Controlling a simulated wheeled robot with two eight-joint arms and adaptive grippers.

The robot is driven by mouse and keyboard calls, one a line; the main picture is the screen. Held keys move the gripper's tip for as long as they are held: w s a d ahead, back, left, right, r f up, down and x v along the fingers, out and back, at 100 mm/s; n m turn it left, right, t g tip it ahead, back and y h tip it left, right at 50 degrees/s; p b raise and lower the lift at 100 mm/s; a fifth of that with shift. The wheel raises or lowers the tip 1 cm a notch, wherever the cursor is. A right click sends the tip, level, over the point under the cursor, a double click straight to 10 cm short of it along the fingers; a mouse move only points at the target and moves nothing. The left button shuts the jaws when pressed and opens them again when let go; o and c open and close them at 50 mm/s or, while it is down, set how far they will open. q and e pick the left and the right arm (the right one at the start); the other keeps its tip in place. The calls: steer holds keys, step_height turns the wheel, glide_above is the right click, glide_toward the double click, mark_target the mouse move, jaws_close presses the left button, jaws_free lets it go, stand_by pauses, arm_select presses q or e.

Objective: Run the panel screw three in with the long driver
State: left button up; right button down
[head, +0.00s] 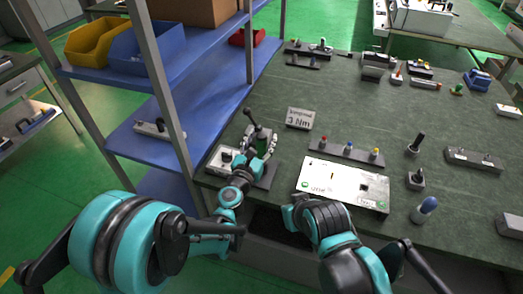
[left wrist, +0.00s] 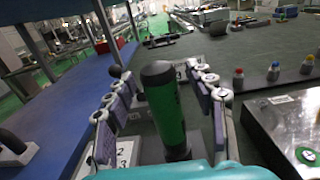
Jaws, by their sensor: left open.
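A driver with a green and black handle (left wrist: 166,110) stands upright between the spread fingers. I cannot tell if the fingers touch it. Beside it is a white block (head: 222,158) with numbers on it. The white panel (head: 335,180) lies flat on the bench to the right. Its screw holes are too small to make out. My right arm is near the panel's front left; its fingers cannot be seen.
A 3 Nm sign (head: 299,118) stands behind the driver. A rack with red, blue and yellow tops (head: 347,149) is behind the panel. Upright tools (head: 415,143) stand to the right. The blue shelf unit (head: 150,135) with metal posts is close on the left.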

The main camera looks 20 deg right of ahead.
arm_select(q)
steer(key=shift+s, duration=0.1)
jaws_close()
